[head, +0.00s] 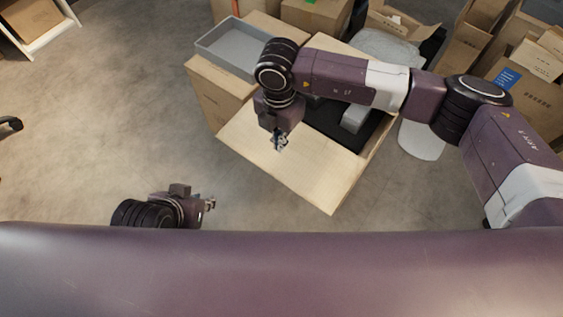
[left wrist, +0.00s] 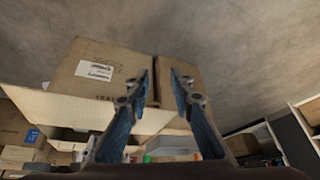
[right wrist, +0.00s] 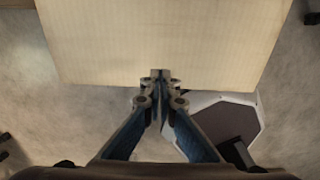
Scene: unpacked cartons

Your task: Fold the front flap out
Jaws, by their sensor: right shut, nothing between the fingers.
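The open carton (head: 208,92) stands in front of me in the head view, with a dark object (head: 335,125) inside. Its pale front flap (head: 310,172) spreads outward toward me from the front rim. The flap also fills the top of the right wrist view (right wrist: 165,38). My right gripper (head: 281,147) is shut and empty over the flap; its tips (right wrist: 160,74) overlap the flap's lower part in the right wrist view. I cannot tell whether they touch. My left gripper (head: 211,204) is open and empty, left of the flap and apart from it; its fingers (left wrist: 164,82) stand apart.
A grey tray (head: 240,47) lies at the carton's back left. Several other cartons (head: 315,14) stand behind and to the right. A white round object (head: 421,140) stands right of the carton.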

